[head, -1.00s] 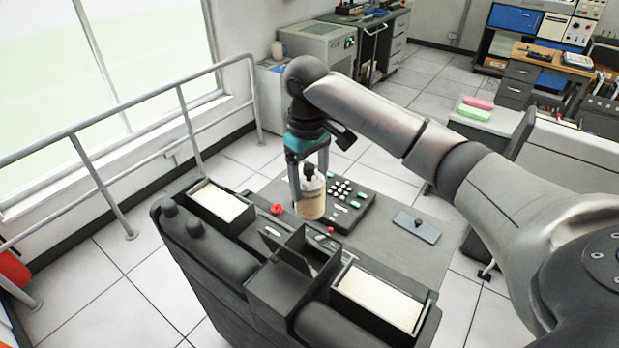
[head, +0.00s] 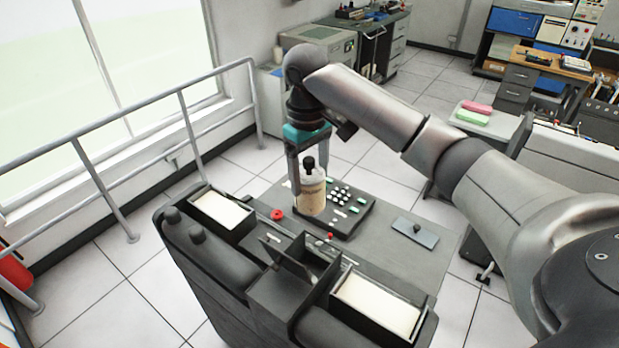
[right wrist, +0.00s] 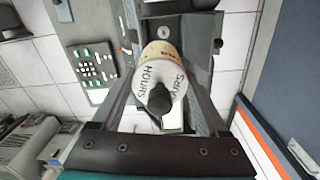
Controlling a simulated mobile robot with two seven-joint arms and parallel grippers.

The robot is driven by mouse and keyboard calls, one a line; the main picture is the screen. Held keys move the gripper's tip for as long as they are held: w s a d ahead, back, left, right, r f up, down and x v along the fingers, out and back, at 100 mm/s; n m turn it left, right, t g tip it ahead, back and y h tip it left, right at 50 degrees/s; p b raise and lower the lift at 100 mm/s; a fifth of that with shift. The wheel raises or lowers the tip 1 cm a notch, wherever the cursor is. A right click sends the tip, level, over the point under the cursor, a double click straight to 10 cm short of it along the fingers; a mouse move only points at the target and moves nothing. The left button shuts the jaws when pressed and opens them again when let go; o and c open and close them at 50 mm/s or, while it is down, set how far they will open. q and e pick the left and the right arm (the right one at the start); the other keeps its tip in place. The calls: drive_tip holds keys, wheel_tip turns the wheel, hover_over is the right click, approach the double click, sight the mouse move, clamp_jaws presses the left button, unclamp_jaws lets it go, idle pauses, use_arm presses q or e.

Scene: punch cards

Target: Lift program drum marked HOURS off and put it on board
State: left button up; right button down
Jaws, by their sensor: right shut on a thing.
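The program drum (head: 312,197) is a cream cylinder with a pale top and a black knob. In the right wrist view its top (right wrist: 174,78) reads HOURS, with further lettering beside it. My right gripper (head: 310,172) is shut on the drum, one finger on each side, and holds it upright over the console by the keypad. What lies directly under the drum is hidden. A flat blue-grey board (head: 424,238) with a small black peg lies on the console's right part, apart from the drum. My left gripper is not in view.
The keypad (head: 352,212) with white and green keys lies right behind the drum. Card trays (head: 222,210) and (head: 376,306) flank a black divided box in front. A red knob (head: 277,214) is nearby. The console top (head: 385,262) between keypad and board is clear.

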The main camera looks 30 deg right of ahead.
sight(310, 159)
drive_tip(key=shift+r, duration=1.6)
